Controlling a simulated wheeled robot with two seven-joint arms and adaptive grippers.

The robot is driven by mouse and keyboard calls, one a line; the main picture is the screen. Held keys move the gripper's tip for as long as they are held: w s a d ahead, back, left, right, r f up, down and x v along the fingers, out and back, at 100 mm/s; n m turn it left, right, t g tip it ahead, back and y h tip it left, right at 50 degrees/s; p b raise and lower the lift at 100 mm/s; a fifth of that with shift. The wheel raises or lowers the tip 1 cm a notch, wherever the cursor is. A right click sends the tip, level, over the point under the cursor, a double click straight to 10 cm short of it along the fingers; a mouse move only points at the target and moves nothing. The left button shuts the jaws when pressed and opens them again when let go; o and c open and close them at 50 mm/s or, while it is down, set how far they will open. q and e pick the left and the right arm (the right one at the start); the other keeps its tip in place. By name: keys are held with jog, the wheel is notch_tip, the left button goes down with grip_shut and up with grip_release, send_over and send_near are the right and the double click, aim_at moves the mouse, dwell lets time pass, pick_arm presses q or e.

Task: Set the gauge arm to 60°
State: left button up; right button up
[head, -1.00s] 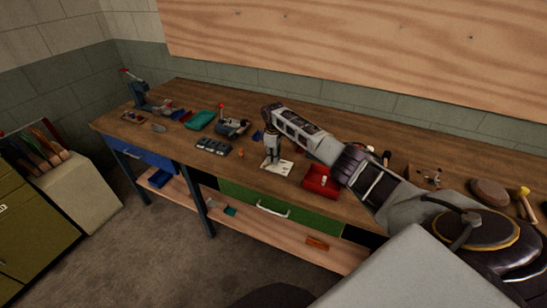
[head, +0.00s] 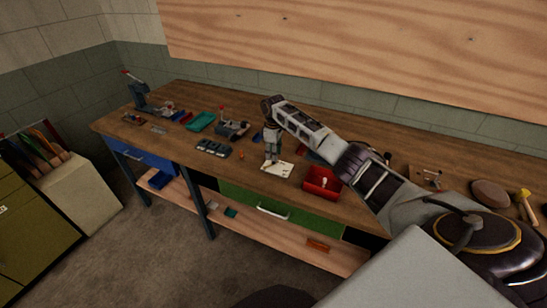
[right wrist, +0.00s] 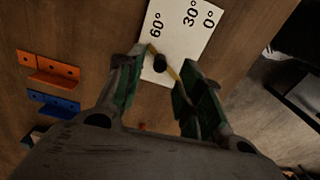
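The gauge is a white card (right wrist: 176,27) marked 60°, 30° and 0°, lying on the wooden bench; it also shows in the head view (head: 284,171). One end of the yellow arm points toward the 60° side. My right gripper (right wrist: 162,70) points down over the card, its green-padded fingers apart on either side of the arm and knob. I cannot tell whether a finger touches the arm. It also shows in the head view (head: 271,162). My left gripper is out of view.
A red bin (head: 322,184) stands right of the card. An orange bracket (right wrist: 48,69) and a blue bracket (right wrist: 53,103) lie to the left in the wrist view. A dark tray (head: 213,148) and a teal tray (head: 201,121) lie further left on the bench.

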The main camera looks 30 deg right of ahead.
notch_tip(320, 180, up, 8)
jog(key=shift+r, duration=0.25)
dwell(0.8)
